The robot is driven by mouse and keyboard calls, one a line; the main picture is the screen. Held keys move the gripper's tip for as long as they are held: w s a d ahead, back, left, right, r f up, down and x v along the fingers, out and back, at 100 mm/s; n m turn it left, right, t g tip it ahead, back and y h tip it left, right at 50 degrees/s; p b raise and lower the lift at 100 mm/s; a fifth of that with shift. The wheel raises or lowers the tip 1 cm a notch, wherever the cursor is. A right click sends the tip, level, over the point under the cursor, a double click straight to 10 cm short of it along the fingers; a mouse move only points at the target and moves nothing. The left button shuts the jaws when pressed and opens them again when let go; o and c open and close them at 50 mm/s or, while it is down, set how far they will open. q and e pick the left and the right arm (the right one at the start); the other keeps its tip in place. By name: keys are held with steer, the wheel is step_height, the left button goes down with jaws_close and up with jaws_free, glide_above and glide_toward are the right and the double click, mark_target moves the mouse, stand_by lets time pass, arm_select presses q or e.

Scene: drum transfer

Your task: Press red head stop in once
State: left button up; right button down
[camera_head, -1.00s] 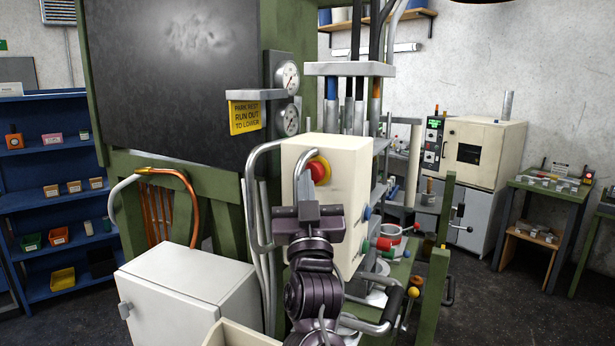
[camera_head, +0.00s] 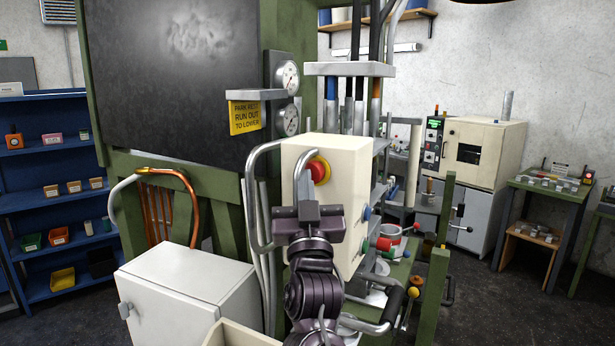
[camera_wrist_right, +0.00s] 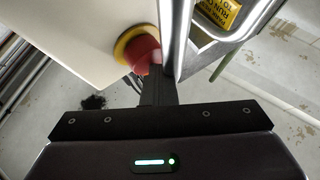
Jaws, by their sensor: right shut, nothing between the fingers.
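The red head stop (camera_head: 319,170) is a red mushroom button on a yellow ring, on the front of a cream control box (camera_head: 345,160). In the right wrist view the red head (camera_wrist_right: 146,54) shows just beyond my fingertips. My right gripper (camera_head: 308,203) is in front of the box, just below and left of the button in the head view. In the wrist view its dark fingers (camera_wrist_right: 157,76) are shut and empty, overlapping the lower edge of the red head. I cannot tell whether they touch it. My left gripper is not in view.
A bent silver rail (camera_head: 252,195) runs left of the control box, and a silver bar (camera_wrist_right: 180,38) passes close beside my fingers in the wrist view. A white cabinet (camera_head: 190,295) stands at lower left. Coloured knobs (camera_head: 384,244) are on the box's right side.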

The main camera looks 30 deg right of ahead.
steer(key=shift+w+d, duration=0.2)
steer(key=shift+d, duration=0.2)
stand_by(0.5)
steer(key=shift+f, duration=0.15)
steer(key=shift+s+a, duration=0.1)
steer(key=shift+a, duration=0.05)
steer(key=shift+s+a, duration=0.5)
steer(key=shift+a, duration=0.3)
steer(key=shift+s+a, duration=0.55)
steer(key=shift+a, duration=0.2)
steer(key=shift+s+a, duration=0.5)
steer(key=shift+a, duration=0.3)
steer(key=shift+f, duration=0.1)
